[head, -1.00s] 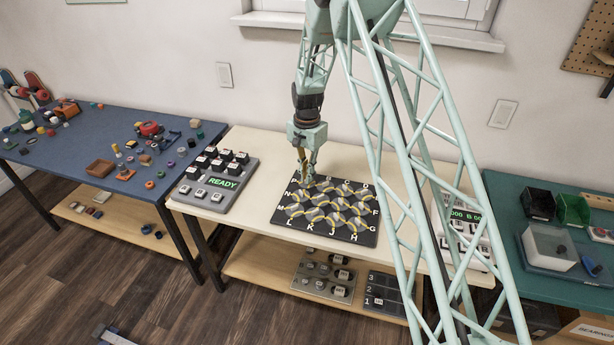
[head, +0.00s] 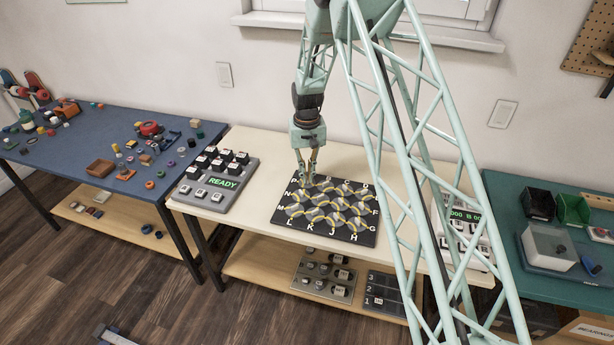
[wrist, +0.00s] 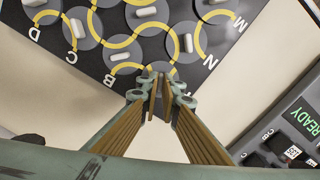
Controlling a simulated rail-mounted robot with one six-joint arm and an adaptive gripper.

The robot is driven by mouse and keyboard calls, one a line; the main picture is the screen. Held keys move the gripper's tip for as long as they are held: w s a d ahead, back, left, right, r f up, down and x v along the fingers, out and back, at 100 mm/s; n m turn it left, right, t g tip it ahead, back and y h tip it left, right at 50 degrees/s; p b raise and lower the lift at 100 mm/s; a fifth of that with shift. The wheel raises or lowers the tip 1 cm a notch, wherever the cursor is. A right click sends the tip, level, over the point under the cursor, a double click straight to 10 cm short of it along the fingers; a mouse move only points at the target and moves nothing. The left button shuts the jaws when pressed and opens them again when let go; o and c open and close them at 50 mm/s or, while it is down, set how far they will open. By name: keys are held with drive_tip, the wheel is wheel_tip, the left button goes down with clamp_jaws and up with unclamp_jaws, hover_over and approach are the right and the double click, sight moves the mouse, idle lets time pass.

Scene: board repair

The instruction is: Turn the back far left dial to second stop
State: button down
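The black dial board (head: 327,240) lies on the cream table, with round grey dials, white knobs, yellow curved stripes and edge letters. My gripper (head: 308,181) points down at the board's back left corner. In the wrist view, my gripper (wrist: 159,80) has its two fingers close together, with a narrow gap, over the back far left dial (wrist: 160,68). The fingers hide this dial's knob, so I cannot tell whether they hold it. Nearby dials with white knobs show clear of the fingers, such as one dial (wrist: 152,42) beyond it.
A grey key panel reading READY (head: 223,183) stands left of the board, close to my gripper's side. A white panel with a green display (head: 464,215) is at right. Bare table (head: 262,150) lies behind the board.

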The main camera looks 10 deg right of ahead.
drive_tip(key=shift+n, duration=1.8)
drive_tip(key=c, duration=2.9)
unclamp_jaws()
drive_tip(key=shift+o, duration=0.2)
drive_tip(key=shift+r, duration=0.1)
wheel_tip(320, 180, up, 12)
